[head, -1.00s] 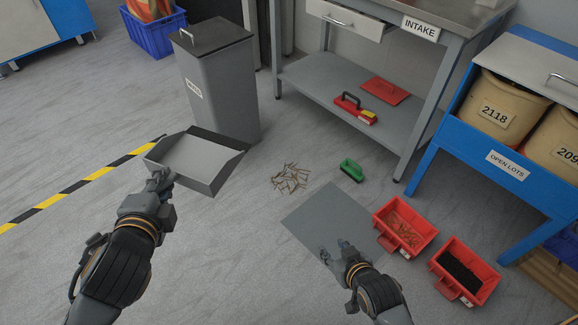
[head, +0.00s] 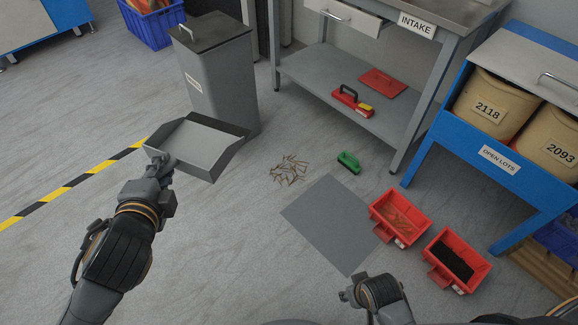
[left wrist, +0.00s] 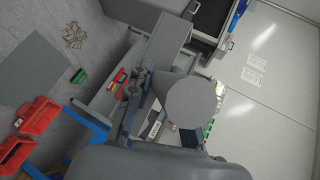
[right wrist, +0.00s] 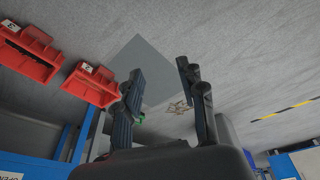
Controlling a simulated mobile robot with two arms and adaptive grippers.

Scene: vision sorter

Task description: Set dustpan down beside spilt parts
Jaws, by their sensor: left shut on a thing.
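The grey dustpan (head: 195,147) is held off the floor by my left gripper (head: 163,167), to the left of the spilt parts. My left gripper is shut on it at its near left side. The left wrist view shows the left gripper (left wrist: 137,92) from behind, with the grip partly hidden. The spilt parts (head: 289,170) are a small heap of thin brass-coloured pieces on the floor; they also show in the left wrist view (left wrist: 74,36) and the right wrist view (right wrist: 178,107). My right gripper (right wrist: 160,82) is open and empty, low at the front in the head view (head: 350,292).
A green-backed brush (head: 348,162) lies right of the parts. A grey mat (head: 333,225) and two red bins (head: 399,217) (head: 456,262) lie nearer. A tall grey waste bin (head: 218,85) stands behind the dustpan. The intake bench (head: 395,150) stands behind the brush.

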